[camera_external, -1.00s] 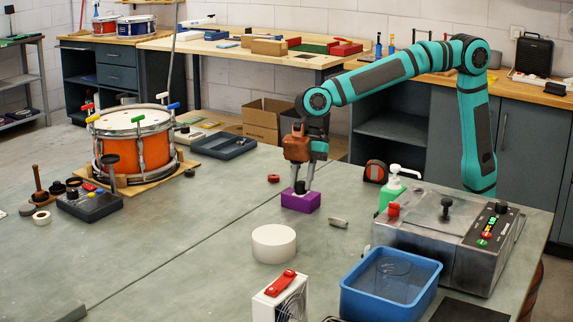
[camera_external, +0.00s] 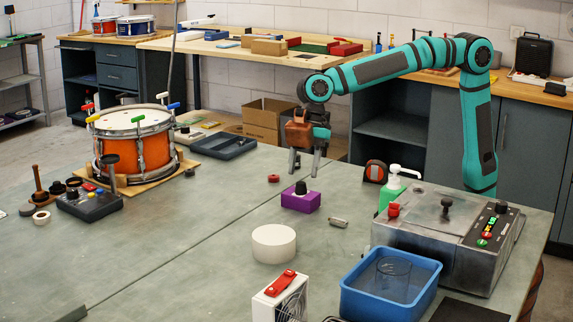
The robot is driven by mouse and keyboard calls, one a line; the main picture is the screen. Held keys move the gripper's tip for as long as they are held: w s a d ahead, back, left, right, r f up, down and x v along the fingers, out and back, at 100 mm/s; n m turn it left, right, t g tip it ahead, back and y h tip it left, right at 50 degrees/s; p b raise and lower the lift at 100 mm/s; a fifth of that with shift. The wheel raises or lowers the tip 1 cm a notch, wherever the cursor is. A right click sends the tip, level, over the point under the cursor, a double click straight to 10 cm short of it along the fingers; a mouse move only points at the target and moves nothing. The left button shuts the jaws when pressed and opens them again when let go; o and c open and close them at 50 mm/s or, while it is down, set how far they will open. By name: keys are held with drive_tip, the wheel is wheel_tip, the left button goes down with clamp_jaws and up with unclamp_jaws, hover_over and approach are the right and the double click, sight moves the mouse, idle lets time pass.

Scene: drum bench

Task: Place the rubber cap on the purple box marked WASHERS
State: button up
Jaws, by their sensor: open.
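The purple box (camera_external: 301,202) sits on the bench near its middle. No WASHERS marking can be read at this size. The small black rubber cap (camera_external: 301,188) rests upright on top of the box. My gripper (camera_external: 304,174) is open and empty, its fingers pointing down. In the picture it is just above and behind the cap, apart from it. Nothing of the cap is hidden.
A small red ring (camera_external: 273,178) lies left of the box and a metal cylinder (camera_external: 338,222) right of it. A white disc (camera_external: 273,244) is in front. An orange drum (camera_external: 137,140) stands left; a grey machine (camera_external: 440,235) and blue bin (camera_external: 391,284) stand right.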

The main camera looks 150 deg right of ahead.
drive_tip(key=v, duration=0.8)
drive_tip(key=shift+r, duration=0.25)
drive_tip(key=shift+s, duration=0.15)
drive_tip(key=s+a+r+m+t+h, duration=0.1)
drive_tip(key=s+a+r+t+h, duration=0.25)
drive_tip(key=a, duration=0.75)
drive_tip(key=s+a+r+t+y, duration=0.15)
drive_tip(key=s+a+r, duration=0.4)
drive_tip(key=a, duration=0.65)
drive_tip(key=s+a+t, duration=0.4)
drive_tip(key=s+a, duration=0.2)
drive_tip(key=s, duration=0.3)
drive_tip(key=s+a+m+t+y, duration=0.1)
drive_tip(key=s+a+t, duration=0.2)
drive_tip(key=s+a, duration=0.4)
drive_tip(key=shift+s+a+t, duration=0.35)
drive_tip(key=shift+s+t, duration=0.05)
drive_tip(key=shift+s, duration=0.85)
